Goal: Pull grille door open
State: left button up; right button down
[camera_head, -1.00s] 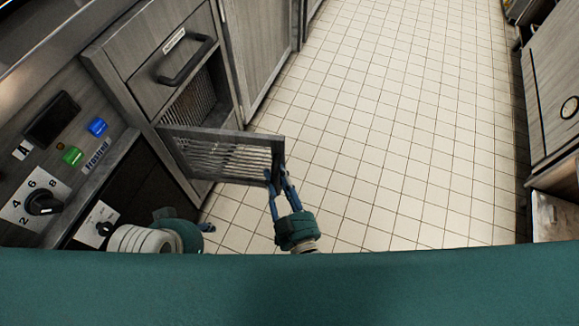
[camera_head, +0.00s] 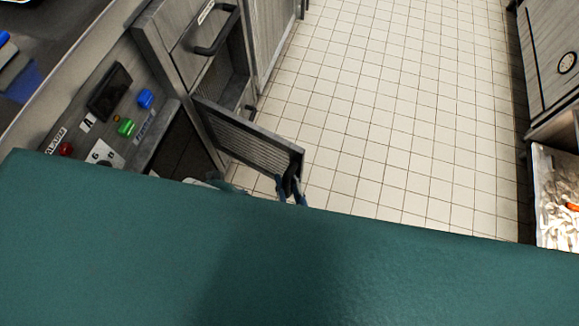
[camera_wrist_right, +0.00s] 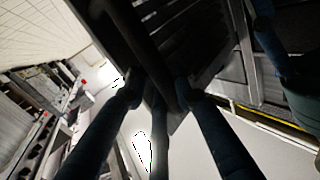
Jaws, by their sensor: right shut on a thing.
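The grille door (camera_head: 250,138) is a grey slatted panel. It stands swung out from its cabinet opening, its free end towards the lower right. My right gripper (camera_head: 291,187) is at this free end, with its blue fingers at the dark handle (camera_head: 294,170). In the right wrist view my right gripper (camera_wrist_right: 158,95) has its fingers closed around the dark handle bar, in front of the door slats (camera_wrist_right: 205,45). Only a small teal part of my left arm shows beside the door's lower side, and I cannot make out its jaws.
A drawer with a black handle (camera_head: 217,32) is above the opening. A control panel with a blue button (camera_head: 145,98) and a green button (camera_head: 126,127) is to the left. The tiled floor (camera_head: 400,110) to the right is clear. A pale-filled bin (camera_head: 556,190) stands at far right.

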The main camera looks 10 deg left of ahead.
pick_arm(q)
jog(key=shift+d+f, duration=0.1)
jog(key=shift+f, duration=0.25)
pick_arm(e)
jog(key=shift+s+a+f, duration=0.1)
jog(key=shift+s+a, duration=0.15)
jog(key=shift+s, duration=0.4)
jog(key=shift+s+a+f, duration=0.1)
jog(key=shift+s+a, duration=0.1)
jog(key=shift+s, duration=0.45)
jog(key=c, duration=1.4)
grip_release()
jog(key=shift+d, duration=0.1)
jog(key=shift+c, duration=0.2)
pick_arm(q)
jog(key=shift+s+d, duration=0.1)
pick_arm(e)
jog(key=shift+r, duration=0.1)
pick_arm(q)
jog(key=shift+r, duration=0.1)
pick_arm(e)
jog(key=shift+s, duration=0.1)
jog(key=v, duration=1.2)
